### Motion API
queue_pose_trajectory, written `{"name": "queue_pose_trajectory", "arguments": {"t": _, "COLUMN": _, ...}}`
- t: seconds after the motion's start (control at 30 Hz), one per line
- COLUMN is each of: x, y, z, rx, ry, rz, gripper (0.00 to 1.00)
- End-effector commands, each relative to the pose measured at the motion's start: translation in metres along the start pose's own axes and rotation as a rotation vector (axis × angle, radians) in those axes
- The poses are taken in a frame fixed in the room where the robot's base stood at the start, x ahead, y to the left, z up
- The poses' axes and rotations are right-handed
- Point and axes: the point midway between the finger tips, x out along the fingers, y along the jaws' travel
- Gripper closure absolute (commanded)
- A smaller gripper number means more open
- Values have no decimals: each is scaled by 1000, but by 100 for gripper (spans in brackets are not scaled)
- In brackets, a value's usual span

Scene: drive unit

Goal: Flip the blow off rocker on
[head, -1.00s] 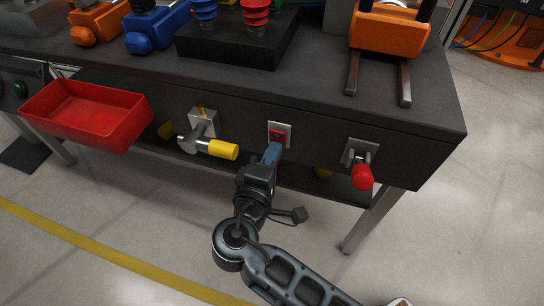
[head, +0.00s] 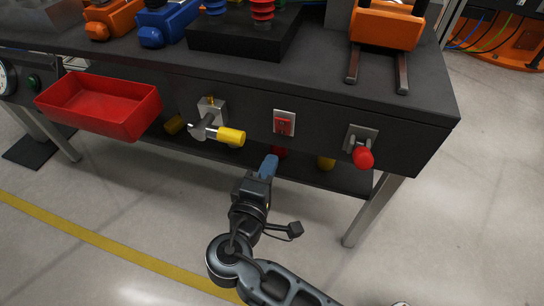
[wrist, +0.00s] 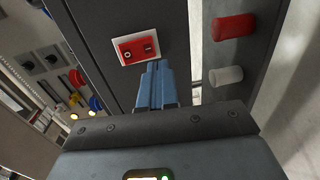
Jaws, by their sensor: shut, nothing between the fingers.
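The rocker (head: 284,124) is a red switch on a pale plate on the bench's dark front panel. In the wrist view the red rocker (wrist: 138,49) shows a round mark on its left and a bar mark on its right. My gripper (head: 268,166) has blue fingers and is shut and empty. In the head view it is below the rocker, apart from it. In the wrist view the fingertips (wrist: 157,66) appear just below the plate's right part.
Left of the rocker is a valve with a yellow handle (head: 231,136). To its right is a red-knobbed lever (head: 363,157). A red bin (head: 100,108) hangs at the left. Floor in front is clear.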

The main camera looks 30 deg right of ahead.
Motion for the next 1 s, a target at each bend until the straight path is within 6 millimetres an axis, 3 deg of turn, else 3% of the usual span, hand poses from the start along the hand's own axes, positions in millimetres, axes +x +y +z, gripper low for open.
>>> {"name": "queue_pose_trajectory", "arguments": {"t": 0.3, "x": -47, "y": -12, "z": 0, "rx": -2, "ry": 4, "rz": 0, "gripper": 100}}
{"name": "queue_pose_trajectory", "arguments": {"t": 0.5, "x": -67, "y": -18, "z": 0, "rx": -2, "ry": 1, "rz": 0, "gripper": 100}}
{"name": "queue_pose_trajectory", "arguments": {"t": 1.0, "x": -71, "y": -19, "z": 0, "rx": -1, "ry": 0, "rz": 1, "gripper": 100}}
